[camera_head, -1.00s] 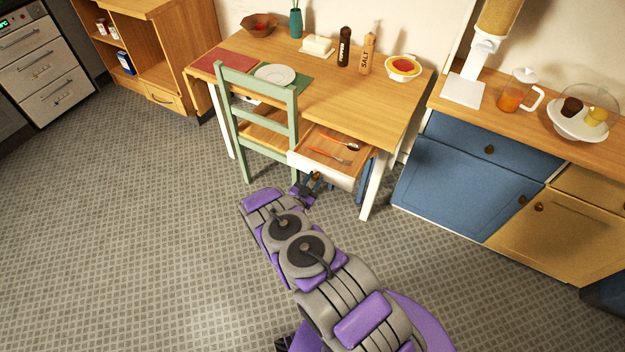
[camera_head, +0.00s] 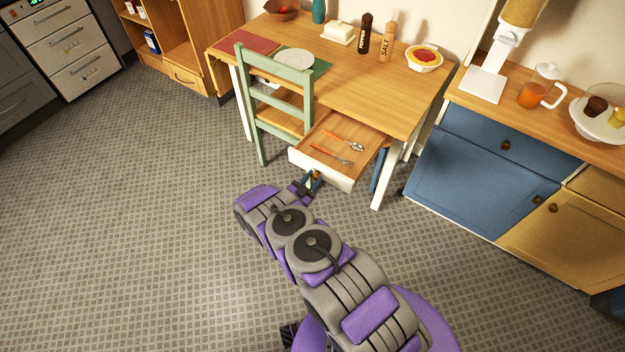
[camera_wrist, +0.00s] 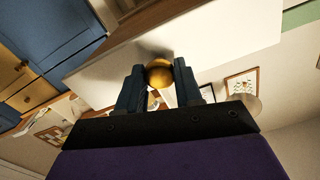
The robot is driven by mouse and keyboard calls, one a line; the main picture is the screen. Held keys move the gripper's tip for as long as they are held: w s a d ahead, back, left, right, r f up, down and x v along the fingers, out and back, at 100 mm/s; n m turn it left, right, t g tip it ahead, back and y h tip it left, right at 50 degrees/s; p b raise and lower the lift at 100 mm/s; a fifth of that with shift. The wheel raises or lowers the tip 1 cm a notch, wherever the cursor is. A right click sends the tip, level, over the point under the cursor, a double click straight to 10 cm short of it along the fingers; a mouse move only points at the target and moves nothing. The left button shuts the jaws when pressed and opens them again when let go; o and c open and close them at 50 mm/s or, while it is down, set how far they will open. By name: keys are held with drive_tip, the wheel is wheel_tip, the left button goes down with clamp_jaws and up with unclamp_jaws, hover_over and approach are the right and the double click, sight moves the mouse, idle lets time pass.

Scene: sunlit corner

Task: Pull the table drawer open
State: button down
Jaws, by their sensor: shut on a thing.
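The table drawer (camera_head: 315,174) has a white front and a wooden inside. It stands pulled out from under the wooden table (camera_head: 358,93), with several utensils with orange handles lying in it. My gripper (camera_head: 313,180) is at the drawer front. In the wrist view my gripper (camera_wrist: 159,84) has its two dark fingers on either side of the round brass knob (camera_wrist: 159,72), shut on it. The white drawer front (camera_wrist: 215,45) fills the space behind the knob there.
A green chair (camera_head: 272,90) stands close on the left of the drawer. A white table leg (camera_head: 386,180) and blue cabinets (camera_head: 468,180) are to the right. The tiled floor (camera_head: 130,230) is clear on the left and in front.

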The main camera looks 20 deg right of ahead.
drive_tip(key=c, duration=0.8)
unclamp_jaws()
drive_tip(key=shift+o, duration=0.2)
drive_tip(key=shift+a, duration=0.1)
drive_tip(key=shift+a, duration=0.1)
drive_tip(key=p+v, duration=0.2)
drive_tip(key=v, duration=1.5)
drive_tip(key=shift+p, duration=0.35)
drive_tip(key=shift+s+a+f, duration=0.1)
